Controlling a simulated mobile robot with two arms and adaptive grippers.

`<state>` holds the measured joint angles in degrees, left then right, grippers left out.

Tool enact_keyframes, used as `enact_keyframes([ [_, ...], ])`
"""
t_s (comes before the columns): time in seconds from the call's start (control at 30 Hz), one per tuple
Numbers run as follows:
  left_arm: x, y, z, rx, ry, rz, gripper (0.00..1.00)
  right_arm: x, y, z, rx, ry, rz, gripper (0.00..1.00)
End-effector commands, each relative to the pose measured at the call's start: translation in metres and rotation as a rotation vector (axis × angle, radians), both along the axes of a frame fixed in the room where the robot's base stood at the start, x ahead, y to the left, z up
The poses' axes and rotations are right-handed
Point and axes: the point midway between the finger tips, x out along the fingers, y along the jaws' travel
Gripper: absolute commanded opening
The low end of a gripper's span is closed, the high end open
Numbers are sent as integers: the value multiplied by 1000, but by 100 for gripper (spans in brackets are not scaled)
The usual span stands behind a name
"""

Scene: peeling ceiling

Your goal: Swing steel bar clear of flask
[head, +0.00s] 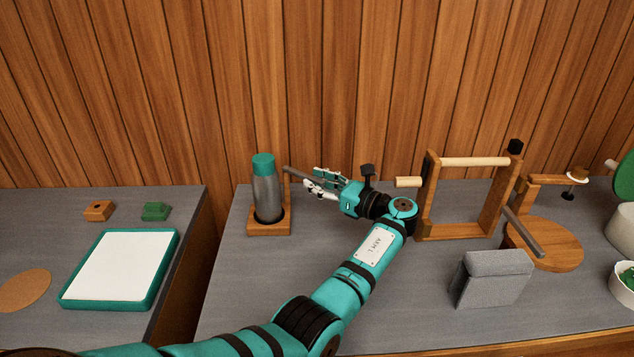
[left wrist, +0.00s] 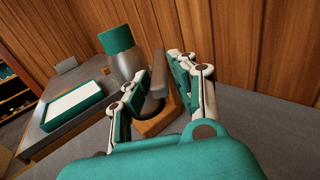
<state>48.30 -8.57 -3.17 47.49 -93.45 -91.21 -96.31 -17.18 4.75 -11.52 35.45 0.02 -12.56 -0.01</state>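The flask (head: 267,192), grey with a teal cap, stands upright in a square wooden holder (head: 284,226); it also shows in the left wrist view (left wrist: 126,62). The grey steel bar (head: 297,171) reaches towards the flask's upper right side; I cannot tell whether they touch. The bar also shows between the fingers in the left wrist view (left wrist: 157,72). My right gripper is out of view.
A grey block (head: 492,278) is in front. A teal-rimmed tray (head: 150,300) lies on the left counter, past a gap.

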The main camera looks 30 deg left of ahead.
Motion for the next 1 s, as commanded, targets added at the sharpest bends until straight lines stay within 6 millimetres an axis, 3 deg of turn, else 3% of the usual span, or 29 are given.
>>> enact_keyframes([
  [0.4,-7,-63,0,-2,0,-2,25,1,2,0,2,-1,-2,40],
  [0.77,-8,-72,0,-1,0,-1,25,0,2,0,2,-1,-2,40],
  [0.87,-8,-72,2,0,0,-1,16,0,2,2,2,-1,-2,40],
  [1.0,-8,-72,30,0,-1,-1,0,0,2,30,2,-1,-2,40],
])
